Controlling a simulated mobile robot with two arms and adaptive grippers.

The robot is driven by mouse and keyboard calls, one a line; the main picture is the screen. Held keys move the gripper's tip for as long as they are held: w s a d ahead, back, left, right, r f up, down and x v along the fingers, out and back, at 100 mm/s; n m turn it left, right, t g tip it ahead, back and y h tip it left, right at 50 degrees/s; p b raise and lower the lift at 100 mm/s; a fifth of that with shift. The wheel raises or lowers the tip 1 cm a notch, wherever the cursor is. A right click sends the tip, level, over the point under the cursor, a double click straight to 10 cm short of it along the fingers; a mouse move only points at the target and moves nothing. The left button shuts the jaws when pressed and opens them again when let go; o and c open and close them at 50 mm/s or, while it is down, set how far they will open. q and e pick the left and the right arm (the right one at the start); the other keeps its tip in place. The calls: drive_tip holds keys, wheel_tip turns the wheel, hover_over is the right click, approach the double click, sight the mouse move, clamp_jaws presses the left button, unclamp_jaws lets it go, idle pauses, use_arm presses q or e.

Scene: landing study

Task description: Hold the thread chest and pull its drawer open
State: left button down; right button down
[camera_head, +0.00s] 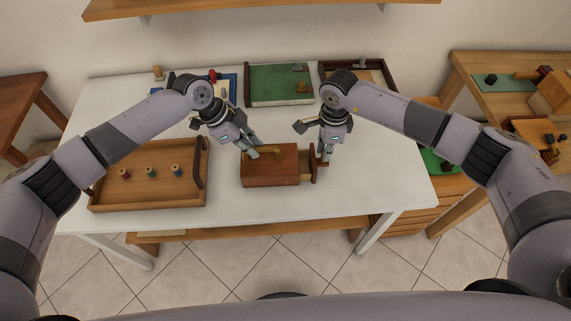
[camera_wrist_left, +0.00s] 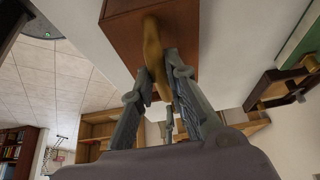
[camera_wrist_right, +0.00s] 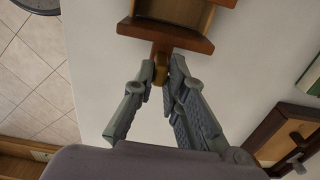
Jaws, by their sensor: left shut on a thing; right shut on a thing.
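The thread chest (camera_head: 268,172) is a small reddish-brown wooden box on the white table, with a brass handle on top. My left gripper (camera_head: 255,154) is shut on that brass handle (camera_wrist_left: 153,50); the chest (camera_wrist_left: 180,20) fills the top of the left wrist view. The drawer (camera_head: 306,163) sticks out of the chest's right side, partly open, with its inside showing. My fingers hide part of the knob.
A wooden tray (camera_head: 146,206) with several thread spools stands left of the chest. A green board (camera_head: 280,84) and a framed tray lie at the back. The table (camera_head: 350,200) is bare in front and to the right of the drawer.

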drive_tip(key=shift+d, duration=1.75)
drive_tip(key=c, duration=1.5)
unclamp_jaws()
drive_tip(key=shift+c, duration=0.2)
drive_tip(key=shift+a, duration=0.1)
wheel_tip(320, 180, up, 12)
